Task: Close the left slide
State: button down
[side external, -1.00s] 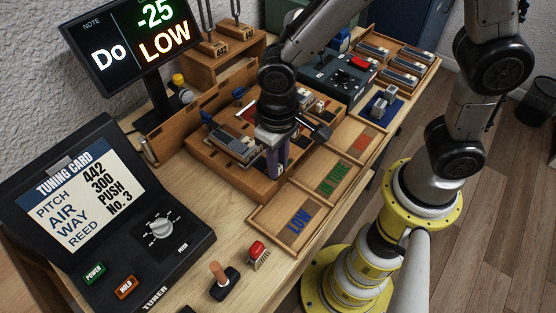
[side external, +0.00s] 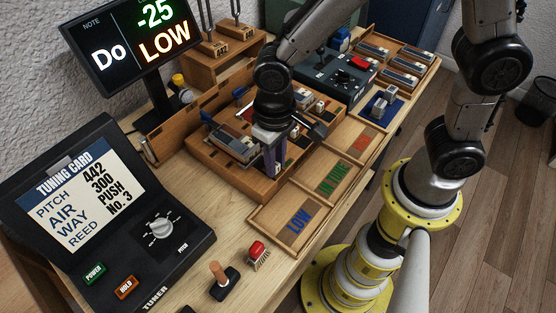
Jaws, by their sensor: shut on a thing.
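My gripper (side external: 272,166) points down at the front part of the wooden action case (side external: 230,178). Its fingers are shut on a small part there, which the fingers and wrist mostly hide. I cannot tell for certain whether this part is the left slide. Left of my gripper, a grey and reddish block assembly (side external: 236,142) sits in the case. A blue knob (side external: 207,117) shows at its back left. More small blocks (side external: 305,98) show in the case beyond my wrist.
Trays marked LOW (side external: 282,235), IN TUNE (side external: 322,190) and a red-marked tray (side external: 368,140) line the front. A black tuner (side external: 110,250) stands left, with a display (side external: 132,45) reading Do, -25, LOW. A red-topped brush-like thing (side external: 258,252) and a wooden-handled tool (side external: 222,283) lie on the bench.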

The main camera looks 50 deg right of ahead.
jog(key=shift+w, duration=1.75)
jog(key=c, duration=0.7)
grip_release()
notch_tip(320, 180, up, 14)
jog(key=shift+f, duration=0.1)
